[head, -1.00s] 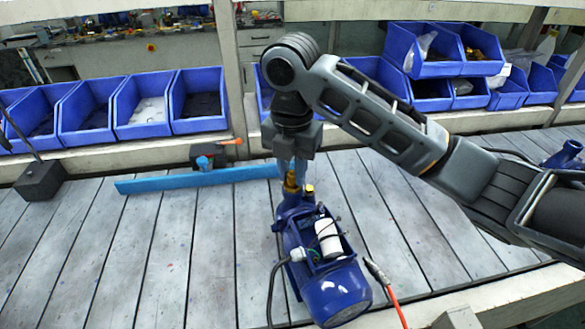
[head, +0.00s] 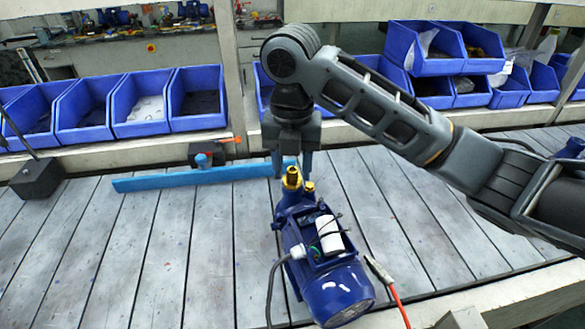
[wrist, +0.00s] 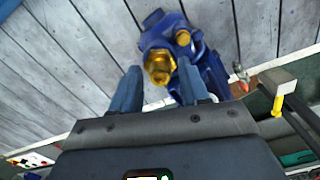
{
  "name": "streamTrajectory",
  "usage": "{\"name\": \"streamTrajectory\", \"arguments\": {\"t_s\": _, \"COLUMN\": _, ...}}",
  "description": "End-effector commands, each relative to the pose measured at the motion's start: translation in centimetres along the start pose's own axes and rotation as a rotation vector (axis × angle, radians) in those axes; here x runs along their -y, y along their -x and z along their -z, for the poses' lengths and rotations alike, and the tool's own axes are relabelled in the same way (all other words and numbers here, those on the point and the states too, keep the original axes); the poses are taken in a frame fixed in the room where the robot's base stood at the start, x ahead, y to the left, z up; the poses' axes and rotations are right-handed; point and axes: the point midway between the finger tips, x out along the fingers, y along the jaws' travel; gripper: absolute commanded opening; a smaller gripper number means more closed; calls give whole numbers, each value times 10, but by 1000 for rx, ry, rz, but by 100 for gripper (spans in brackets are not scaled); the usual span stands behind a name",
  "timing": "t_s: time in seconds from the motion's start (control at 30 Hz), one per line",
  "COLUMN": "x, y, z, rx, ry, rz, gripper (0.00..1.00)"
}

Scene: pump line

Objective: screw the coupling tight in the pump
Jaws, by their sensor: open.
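The blue pump (head: 318,250) lies on the slatted table, its open box with a white cylinder and wires facing up. The brass coupling (head: 292,177) stands in the port at the pump's far end, with a smaller brass fitting (head: 309,187) beside it. My gripper (head: 291,174) points down just above the coupling, its fingers apart. The pump (wrist: 160,30) is partly hidden there. I cannot tell how deep the coupling sits.
A blue bar (head: 200,178) lies behind the pump to the left, near a small red-handled tool (head: 210,152). A red cable with a metal tip (head: 385,275) lies right of the pump. Blue bins (head: 140,103) line the back.

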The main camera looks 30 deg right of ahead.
Motion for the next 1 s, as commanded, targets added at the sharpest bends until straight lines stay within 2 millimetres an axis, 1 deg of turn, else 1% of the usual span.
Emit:
{"name": "streamTrajectory", "arguments": {"t_s": 0.2, "x": 0, "y": 0, "z": 0, "rx": 0, "ry": 2, "rz": 0, "gripper": 45}}
{"name": "streamTrajectory", "arguments": {"t_s": 0.4, "x": 0, "y": 0, "z": 0, "rx": 2, "ry": 99, "rz": 0, "gripper": 45}}
{"name": "streamTrajectory", "arguments": {"t_s": 0.57, "x": 0, "y": 1, "z": 0, "rx": 1, "ry": 99, "rz": 0, "gripper": 45}}
{"name": "streamTrajectory", "arguments": {"t_s": 1.0, "x": 0, "y": 0, "z": 0, "rx": 1, "ry": 98, "rz": 0, "gripper": 3}}
